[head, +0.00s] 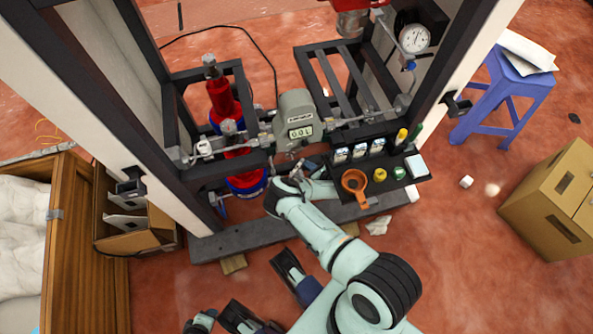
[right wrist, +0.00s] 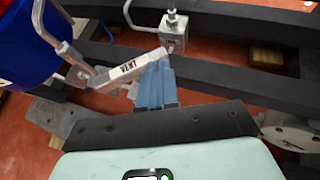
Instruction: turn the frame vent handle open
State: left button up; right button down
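The vent handle (right wrist: 128,67) is a pale flat bar with the label VENT, in the right wrist view. It slants up to the right, with its right end near a small grey metal block (right wrist: 173,30). My right gripper (right wrist: 155,68) has its blue-grey fingers close together at the right part of the bar. The fingertips overlap the bar's lower edge in the picture; whether they pinch it or only touch it I cannot tell. In the head view my right gripper (head: 298,176) is low at the front of the dark frame (head: 270,232).
A red and blue cylinder (head: 243,165) stands left of my right gripper. A shelf holding small bottles and an orange cup-like part (head: 354,184) is close on the right. A gauge box (head: 297,117) is above. Floor is open at the lower right.

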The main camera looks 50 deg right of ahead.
pick_arm(q)
jog(key=shift+s+d+r, duration=0.25)
jog(key=shift+d, duration=0.05)
pick_arm(e)
jog(key=shift+w+d, duration=0.45)
jog(key=shift+w, duration=0.45)
jog(key=shift+w+d, duration=0.4)
jog(key=shift+w, duration=0.55)
dwell(0.5)
